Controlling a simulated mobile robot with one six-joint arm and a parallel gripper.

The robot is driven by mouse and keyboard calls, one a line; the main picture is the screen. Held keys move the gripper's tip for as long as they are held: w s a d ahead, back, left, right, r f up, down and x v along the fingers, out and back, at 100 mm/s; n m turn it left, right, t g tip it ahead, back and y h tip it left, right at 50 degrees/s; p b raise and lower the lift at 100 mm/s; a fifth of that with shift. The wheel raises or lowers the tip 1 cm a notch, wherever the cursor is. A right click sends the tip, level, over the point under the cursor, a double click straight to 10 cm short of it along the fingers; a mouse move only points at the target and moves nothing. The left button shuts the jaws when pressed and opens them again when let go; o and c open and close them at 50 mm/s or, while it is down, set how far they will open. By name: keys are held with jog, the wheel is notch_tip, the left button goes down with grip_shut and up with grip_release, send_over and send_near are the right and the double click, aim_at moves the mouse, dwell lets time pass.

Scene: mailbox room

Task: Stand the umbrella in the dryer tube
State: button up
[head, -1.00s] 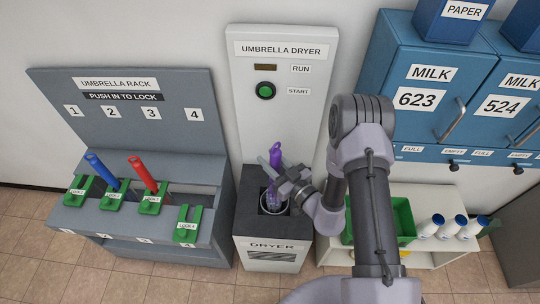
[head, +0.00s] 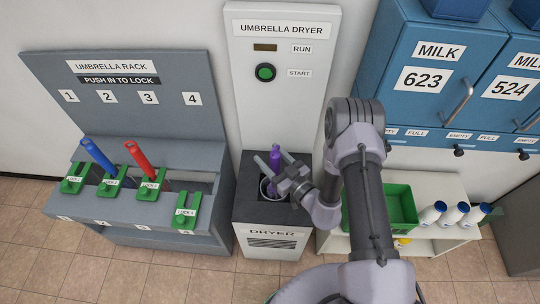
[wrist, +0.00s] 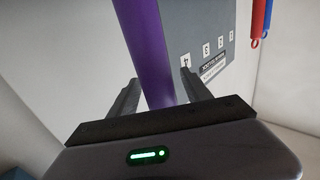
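The purple umbrella (head: 275,156) stands nearly upright with its lower part inside the dryer tube (head: 264,190), whose pale rim shows in the dark top of the dryer. Its lower end is hidden. My gripper (head: 275,160) is at the umbrella's upper part, with one finger on each side of it. In the wrist view the purple shaft (wrist: 150,50) passes between my spread fingers (wrist: 157,90), with a gap visible on both sides.
The dryer panel has a green start button (head: 265,72) and a dark display. The umbrella rack (head: 140,225) at left holds a blue umbrella (head: 97,155) and a red umbrella (head: 139,156). A green bin (head: 400,208) and white bottles (head: 448,215) sit on a shelf at right, below blue lockers.

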jog(key=p+v, duration=0.5)
jog(key=v, duration=1.2)
jog(key=shift+s+d, duration=0.15)
